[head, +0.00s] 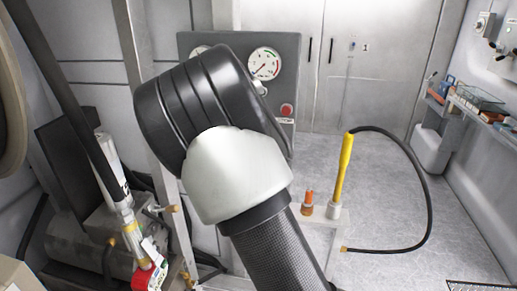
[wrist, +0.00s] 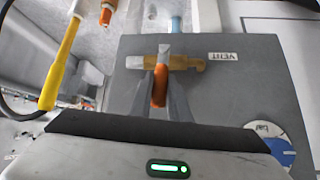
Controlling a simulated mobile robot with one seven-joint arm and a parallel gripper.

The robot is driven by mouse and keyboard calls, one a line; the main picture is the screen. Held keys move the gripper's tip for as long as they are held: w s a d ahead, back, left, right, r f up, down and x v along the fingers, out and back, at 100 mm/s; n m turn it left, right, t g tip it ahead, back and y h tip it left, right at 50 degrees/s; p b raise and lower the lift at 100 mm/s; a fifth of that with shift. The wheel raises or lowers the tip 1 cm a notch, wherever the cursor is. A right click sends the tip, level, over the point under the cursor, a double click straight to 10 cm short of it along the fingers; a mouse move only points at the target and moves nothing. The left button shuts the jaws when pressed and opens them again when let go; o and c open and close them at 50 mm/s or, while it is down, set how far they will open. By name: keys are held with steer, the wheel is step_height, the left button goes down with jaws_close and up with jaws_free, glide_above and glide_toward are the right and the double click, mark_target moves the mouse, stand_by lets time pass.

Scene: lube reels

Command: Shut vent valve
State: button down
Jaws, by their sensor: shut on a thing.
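The vent valve (wrist: 188,63) is a brass-coloured fitting on a grey panel (wrist: 240,95), beside a label that appears upside down and reads VENT (wrist: 223,56) in the wrist view. Its orange handle (wrist: 160,88) stands out across the brass body, toward the camera. My gripper (wrist: 161,92) is shut on this orange handle, with one grey finger on each side. In the head view the same panel (head: 290,48) stands behind my arm; the arm hides the valve and my gripper there.
The panel carries a gauge (head: 264,64) and a red button (head: 287,109). A yellow-handled tool (head: 344,170) with a black hose (head: 427,190) and an orange-topped item (head: 308,201) stand to the right. A hose reel (head: 12,90) is at left. Floor at right is mostly clear.

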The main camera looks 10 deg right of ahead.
steer(key=shift+w+a, duration=0.15)
steer(key=shift+a, duration=0.05)
stand_by(0.5)
steer(key=c, duration=1.7)
jaws_free()
steer(key=shift+o, duration=0.2)
steer(key=shift+h, duration=0.3)
steer(key=p+v, duration=0.2)
steer(key=v, duration=1.5)
steer(key=shift+r, duration=0.25)
